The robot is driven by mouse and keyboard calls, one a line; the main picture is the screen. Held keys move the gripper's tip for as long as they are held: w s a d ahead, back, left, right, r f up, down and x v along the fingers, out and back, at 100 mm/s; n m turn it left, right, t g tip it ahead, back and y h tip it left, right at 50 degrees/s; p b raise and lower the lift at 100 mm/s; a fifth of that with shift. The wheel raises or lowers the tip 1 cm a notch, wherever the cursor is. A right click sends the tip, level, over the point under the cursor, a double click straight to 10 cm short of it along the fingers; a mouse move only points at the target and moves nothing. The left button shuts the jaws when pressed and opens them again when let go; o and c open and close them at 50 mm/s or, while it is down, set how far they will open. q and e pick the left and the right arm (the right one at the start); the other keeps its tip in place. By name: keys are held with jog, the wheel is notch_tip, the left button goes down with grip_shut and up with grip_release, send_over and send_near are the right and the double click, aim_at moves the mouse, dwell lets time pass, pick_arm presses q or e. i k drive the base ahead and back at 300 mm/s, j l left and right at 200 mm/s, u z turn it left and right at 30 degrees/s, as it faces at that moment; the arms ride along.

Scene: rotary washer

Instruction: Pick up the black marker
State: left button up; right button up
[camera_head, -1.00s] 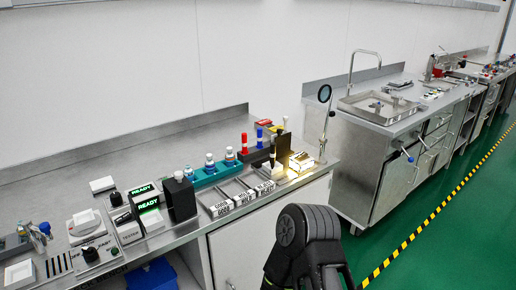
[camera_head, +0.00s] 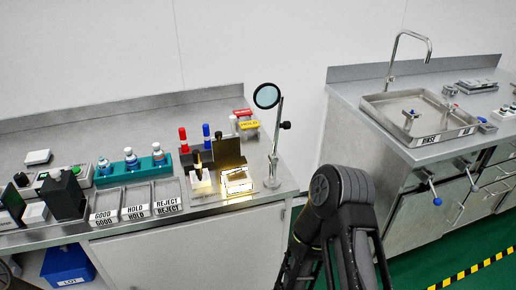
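Red-capped (camera_head: 183,140) and blue-capped (camera_head: 206,135) markers stand upright in a dark rack on the left workbench. A small dark upright tip (camera_head: 218,136) just right of the blue one may be the black marker; its lower part is hard to make out against the dark panel. A dark upright piece (camera_head: 198,164) stands in front of the rack; I cannot tell what it is. My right arm shows in front of the bench at lower centre, well apart from the markers. Neither gripper's fingertips can be seen.
Trays labelled GOOD, HOLD and REJECT (camera_head: 135,213) lie left of the markers, before a teal bottle rack (camera_head: 148,164). A magnifier on a stand (camera_head: 267,96) rises at the bench's right end. A sink bench (camera_head: 350,93) stands to the right, across a gap.

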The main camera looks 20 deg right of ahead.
aim_at(196, 154)
jog(key=l, duration=1.3)
